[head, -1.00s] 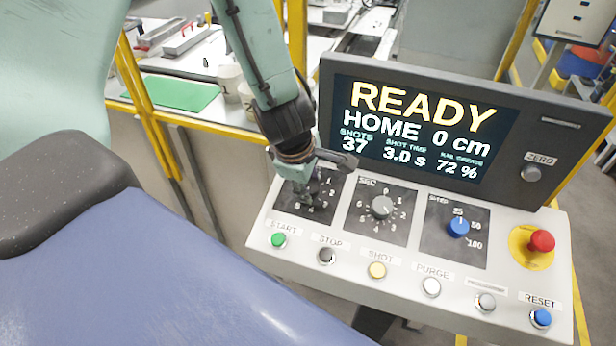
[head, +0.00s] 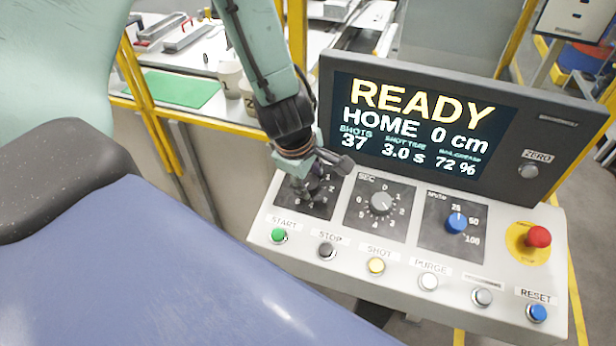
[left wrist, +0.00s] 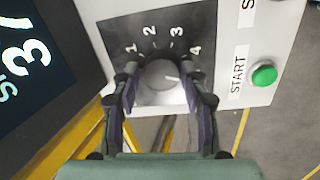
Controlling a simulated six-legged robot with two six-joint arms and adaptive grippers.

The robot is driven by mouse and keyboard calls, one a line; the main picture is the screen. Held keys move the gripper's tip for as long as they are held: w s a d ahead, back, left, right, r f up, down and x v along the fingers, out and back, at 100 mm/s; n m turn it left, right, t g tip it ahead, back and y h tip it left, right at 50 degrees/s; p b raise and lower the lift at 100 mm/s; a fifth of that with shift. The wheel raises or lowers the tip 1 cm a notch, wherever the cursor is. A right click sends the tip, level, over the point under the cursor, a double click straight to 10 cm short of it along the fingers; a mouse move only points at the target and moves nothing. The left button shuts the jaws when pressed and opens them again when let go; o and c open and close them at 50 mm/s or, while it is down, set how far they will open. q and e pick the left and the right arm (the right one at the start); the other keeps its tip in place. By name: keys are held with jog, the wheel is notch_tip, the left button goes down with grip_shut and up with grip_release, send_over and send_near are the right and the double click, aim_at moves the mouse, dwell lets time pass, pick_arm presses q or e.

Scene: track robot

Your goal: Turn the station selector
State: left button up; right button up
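The station selector is a grey round knob (left wrist: 160,74) on a black plate marked 1 to 4. Its white pointer line points right, a little below the 4 in the left wrist view. My left gripper (head: 312,192) is over this plate at the left end of the panel. In the left wrist view its two fingers (left wrist: 161,82) stand on either side of the knob, tips close to its edge. I cannot tell whether they press on it. In the head view the gripper hides most of this knob. My right gripper is not in view.
The SEC dial (head: 381,203) and the blue knob (head: 456,223) lie to the right. A row of buttons runs along the front, with the green START button (head: 279,235) nearest. The red emergency button (head: 538,237) is at the right. The screen (head: 420,125) rises behind.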

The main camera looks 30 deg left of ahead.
pick_arm(q)
jog(key=shift+o, duration=1.4)
jog(key=shift+d, duration=0.1)
jog(key=shift+f, duration=0.1)
jog(key=shift+s, duration=0.1)
